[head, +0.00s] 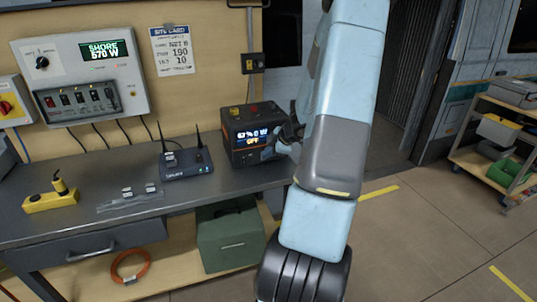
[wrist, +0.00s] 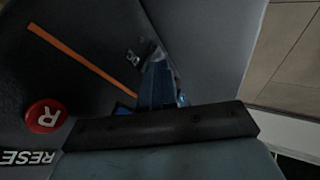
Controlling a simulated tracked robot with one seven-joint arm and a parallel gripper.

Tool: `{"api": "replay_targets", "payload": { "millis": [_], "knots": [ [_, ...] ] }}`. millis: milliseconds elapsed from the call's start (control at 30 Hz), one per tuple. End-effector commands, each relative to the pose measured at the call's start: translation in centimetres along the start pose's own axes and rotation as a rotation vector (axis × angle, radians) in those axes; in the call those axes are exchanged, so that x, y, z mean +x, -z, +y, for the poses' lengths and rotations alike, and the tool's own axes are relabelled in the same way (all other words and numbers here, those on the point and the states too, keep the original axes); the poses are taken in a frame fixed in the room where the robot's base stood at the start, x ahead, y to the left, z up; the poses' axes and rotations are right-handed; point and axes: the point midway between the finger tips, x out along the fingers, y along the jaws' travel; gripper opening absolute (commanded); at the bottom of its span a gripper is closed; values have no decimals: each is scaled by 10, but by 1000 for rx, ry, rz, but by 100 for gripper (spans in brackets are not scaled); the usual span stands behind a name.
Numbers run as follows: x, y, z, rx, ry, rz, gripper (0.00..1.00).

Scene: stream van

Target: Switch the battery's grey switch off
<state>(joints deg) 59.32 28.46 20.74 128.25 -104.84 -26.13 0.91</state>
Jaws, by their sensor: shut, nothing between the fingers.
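The battery (head: 250,133) is a dark box standing on the workbench in the head view. Its lit display (head: 252,137) shows a line that looks like "67% 0 W", with "OFF" below it in yellow. My gripper (head: 272,148) is shut and empty, at the right part of the battery's front. In the wrist view my gripper (wrist: 158,65) points at the dark battery face (wrist: 60,60), close to a small pale mark. I cannot make out the grey switch; my gripper may cover it. Whether the fingertips touch the battery cannot be told.
A blue router (head: 187,163) with antennas stands left of the battery. A yellow socket block (head: 52,200) lies further left. A wall panel (head: 83,75) hangs behind; a shelf cart (head: 500,140) stands right.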

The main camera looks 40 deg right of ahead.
Motion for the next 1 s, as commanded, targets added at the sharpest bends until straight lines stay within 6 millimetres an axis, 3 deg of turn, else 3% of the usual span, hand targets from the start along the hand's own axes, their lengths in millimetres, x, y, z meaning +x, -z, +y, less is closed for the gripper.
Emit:
{"api": "replay_targets", "payload": {
  "millis": [767, 1000],
  "knots": [
    [-12, 7, 7, 0, 0, 0, 0],
    [-18, 11, -3, -3, 2, 1, 0]
  ]
}}
